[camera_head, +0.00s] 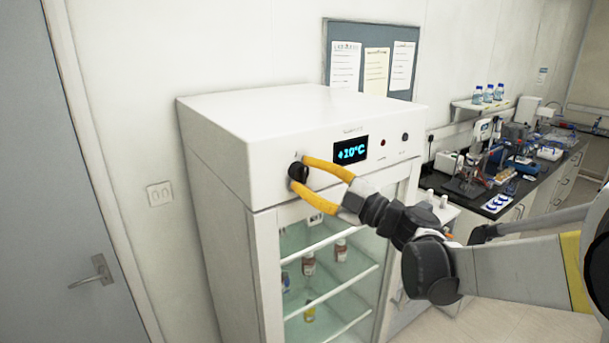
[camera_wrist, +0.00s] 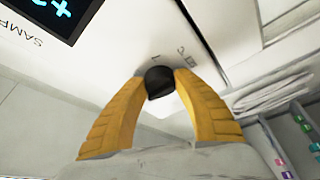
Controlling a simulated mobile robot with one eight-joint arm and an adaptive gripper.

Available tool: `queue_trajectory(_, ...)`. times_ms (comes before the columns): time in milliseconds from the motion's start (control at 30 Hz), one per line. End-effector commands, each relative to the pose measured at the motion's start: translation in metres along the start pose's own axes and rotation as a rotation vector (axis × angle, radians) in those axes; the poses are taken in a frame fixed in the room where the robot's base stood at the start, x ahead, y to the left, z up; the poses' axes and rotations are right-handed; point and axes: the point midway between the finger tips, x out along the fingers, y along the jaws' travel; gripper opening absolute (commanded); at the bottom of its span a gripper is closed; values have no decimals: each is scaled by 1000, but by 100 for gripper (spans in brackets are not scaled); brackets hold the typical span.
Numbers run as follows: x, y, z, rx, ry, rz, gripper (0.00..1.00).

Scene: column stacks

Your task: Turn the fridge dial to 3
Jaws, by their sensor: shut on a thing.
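The white fridge (camera_head: 225,165) stands against the wall, with its dial (camera_head: 297,172) at the left of its top panel. The dial is a small black knob; in the wrist view the dial (camera_wrist: 159,82) sits between the yellow fingertips. My gripper (camera_head: 300,174) is shut on it, one finger on either side; the gripper also shows in the wrist view (camera_wrist: 160,84). A few small marks are printed by the dial, but the fingers cover part of the scale. I cannot tell which number it points to. The display (camera_head: 351,150) reads about +10°C.
The fridge's glass door below shows shelves with several bottles (camera_head: 309,264). A grey door (camera_head: 60,200) is at the left. A lab bench (camera_head: 535,175) with equipment runs along the right wall. A notice board (camera_head: 372,60) hangs behind the fridge.

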Motion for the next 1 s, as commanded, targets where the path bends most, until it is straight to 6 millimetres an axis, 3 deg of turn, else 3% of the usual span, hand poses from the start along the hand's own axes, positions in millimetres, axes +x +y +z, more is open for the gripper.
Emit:
queue_trajectory(467, 0, 0, 0, -13, 0, -5, 5)
queue_trajectory(500, 0, 0, 0, -13, 0, -5, 41)
queue_trajectory(567, 0, 0, 0, -13, 0, -5, 59)
queue_trajectory(867, 0, 0, 0, -13, 0, -5, 60)
queue_trajectory(1000, -12, 1, 1, -13, -1, -4, 60)
